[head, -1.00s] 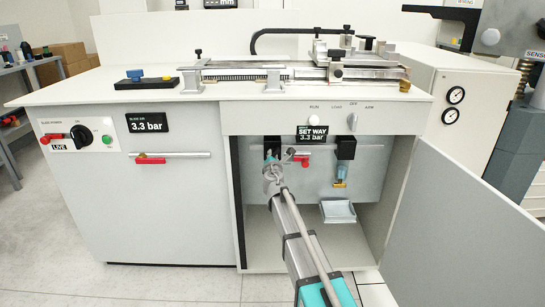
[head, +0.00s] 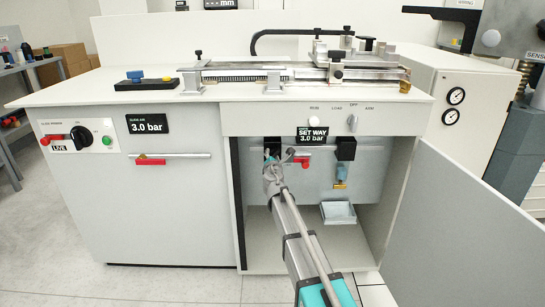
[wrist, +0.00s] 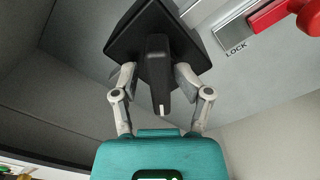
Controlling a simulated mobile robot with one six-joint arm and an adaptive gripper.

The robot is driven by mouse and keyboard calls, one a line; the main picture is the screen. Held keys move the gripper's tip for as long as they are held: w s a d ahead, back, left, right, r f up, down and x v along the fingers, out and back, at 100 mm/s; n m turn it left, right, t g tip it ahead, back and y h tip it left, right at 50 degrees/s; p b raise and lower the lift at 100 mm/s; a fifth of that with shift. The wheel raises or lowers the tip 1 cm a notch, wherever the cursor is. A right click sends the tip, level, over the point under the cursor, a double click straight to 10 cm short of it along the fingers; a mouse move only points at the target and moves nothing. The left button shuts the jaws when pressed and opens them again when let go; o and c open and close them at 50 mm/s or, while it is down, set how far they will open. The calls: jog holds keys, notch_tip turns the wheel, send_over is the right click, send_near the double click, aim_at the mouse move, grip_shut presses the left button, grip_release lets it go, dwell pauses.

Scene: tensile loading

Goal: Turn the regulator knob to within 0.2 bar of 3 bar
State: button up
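The regulator knob (wrist: 158,75) is black, with a raised ridge and a white mark on its end. In the wrist view it lies between the two fingers of my gripper (wrist: 157,80). The fingers are spread, with a gap beside the ridge on each side; contact at the fingertips is not clear. In the head view my gripper (head: 273,178) is inside the open cabinet bay and hides most of the knob. The SET WAY display (head: 312,136) beside it reads 3.0 bar. The slide air display (head: 148,123) on the left panel also reads 3.0 bar.
A red-handled lever (head: 304,163) is close to the right of my gripper, near the LOCK label in the wrist view. A second black unit (head: 345,149) hangs farther right above a grey tray (head: 338,213). The cabinet door (head: 460,225) stands open on the right.

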jog(key=shift+s, duration=0.2)
jog(key=s, duration=1.1)
jog(key=shift+s, duration=0.35)
jog(key=s+d+f+m+g+h, duration=0.3)
jog(key=s+d+f+m+g, duration=0.25)
jog(key=d+m, duration=0.35)
jog(key=s+d+f+m+g+h, duration=0.35)
jog(key=s+d+m, duration=0.25)
jog(key=d+m, duration=0.35)
jog(key=s+a+f+m+g+y+p, duration=0.1)
jog(key=s+f+m+g+y, duration=0.25)
jog(key=s, duration=0.45)
jog(key=s+a+f+m+g+y+p, duration=0.1)
jog(key=s+f+m+g+y, duration=0.1)
jog(key=s+f+m+g, duration=0.5)
jog(key=s+a+r+n+t+y+p, duration=0.1)
jog(key=s+r+p, duration=0.2)
jog(key=r+p, duration=3.4)
notch_tip(320, 180, up, 3)
jog(key=shift+r+p, duration=0.2)
jog(key=shift+p, duration=0.1)
